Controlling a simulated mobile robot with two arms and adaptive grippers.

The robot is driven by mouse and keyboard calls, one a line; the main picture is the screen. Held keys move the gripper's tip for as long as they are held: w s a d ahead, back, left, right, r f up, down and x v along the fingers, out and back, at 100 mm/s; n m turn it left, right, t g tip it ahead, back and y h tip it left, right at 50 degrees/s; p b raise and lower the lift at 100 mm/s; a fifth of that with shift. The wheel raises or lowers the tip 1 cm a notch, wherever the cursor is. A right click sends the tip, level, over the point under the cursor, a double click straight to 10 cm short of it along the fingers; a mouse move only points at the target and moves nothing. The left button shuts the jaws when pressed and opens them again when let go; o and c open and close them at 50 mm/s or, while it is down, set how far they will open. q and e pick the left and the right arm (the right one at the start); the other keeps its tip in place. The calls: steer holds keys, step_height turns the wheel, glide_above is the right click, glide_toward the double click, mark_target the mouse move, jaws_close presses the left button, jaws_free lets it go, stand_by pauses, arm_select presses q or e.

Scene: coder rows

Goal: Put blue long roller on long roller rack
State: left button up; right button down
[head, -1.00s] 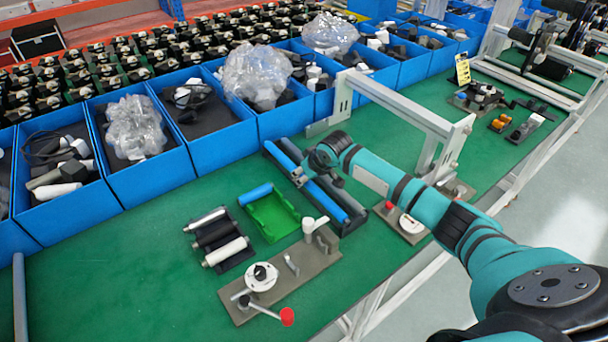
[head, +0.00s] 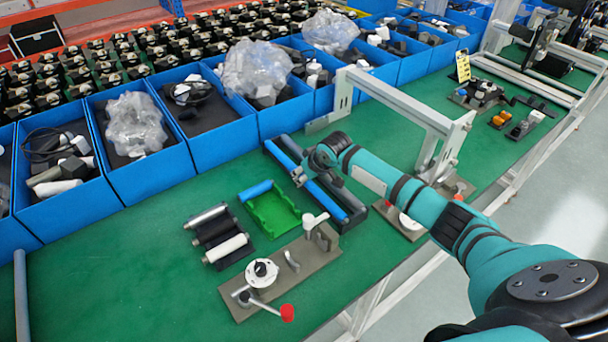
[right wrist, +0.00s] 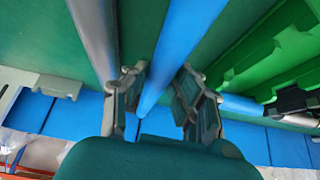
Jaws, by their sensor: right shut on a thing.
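The blue long roller (head: 328,201) runs diagonally along the long roller rack, beside a grey long roller (head: 345,197). The rack's dark near end (head: 352,224) shows under the roller ends; I cannot tell whether the blue roller rests on it or is just above. My right gripper (head: 302,176) is over the middle of the blue roller and shut on it. In the right wrist view the blue roller (right wrist: 183,40) passes between the fingers (right wrist: 158,98), with the grey roller (right wrist: 97,35) to the left. My left gripper is not in view.
A green tray (head: 272,217) with a short blue roller (head: 256,190) lies left of the rack. A short-roller holder (head: 217,233) and a fixture plate with a red-knobbed lever (head: 287,312) are nearby. Blue bins (head: 150,172) line the back. A white metal frame (head: 400,107) stands behind my arm.

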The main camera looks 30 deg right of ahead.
steer(key=shift+f, duration=0.1)
stand_by(0.3)
steer(key=c, duration=1)
jaws_free()
steer(key=shift+f, duration=0.1)
steer(key=v, duration=1.2)
